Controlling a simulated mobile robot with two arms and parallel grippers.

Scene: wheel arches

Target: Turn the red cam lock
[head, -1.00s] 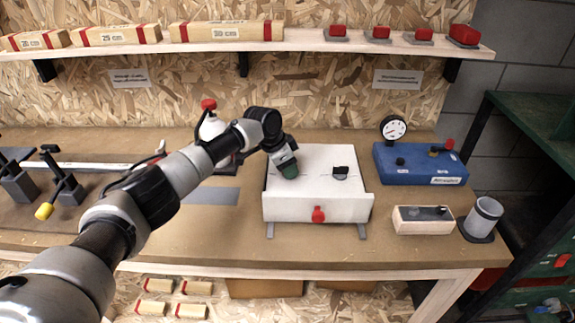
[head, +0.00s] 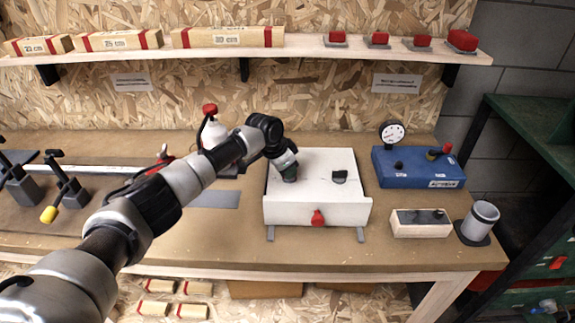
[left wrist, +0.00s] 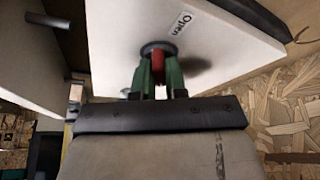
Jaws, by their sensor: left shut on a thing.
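A white box (head: 330,205) stands on the workbench. My left gripper (head: 289,173) comes down onto the left part of its top, with green fingers pointing down. In the left wrist view the green fingers (left wrist: 158,78) are shut on the red cam lock (left wrist: 158,62), which sits on a round dark base on the white panel (left wrist: 115,40). A label reading "Open" (left wrist: 181,23) is beside it. In the head view the gripper hides this lock. A black knob (head: 339,177) sits on the box top to the right. My right gripper is not in view.
A red knob (head: 318,218) sticks out of the box front. A blue gauge unit (head: 420,168), a wooden block (head: 420,223) and a grey cup (head: 480,220) stand to the right. A white bottle with a red cap (head: 210,130) stands behind my left arm.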

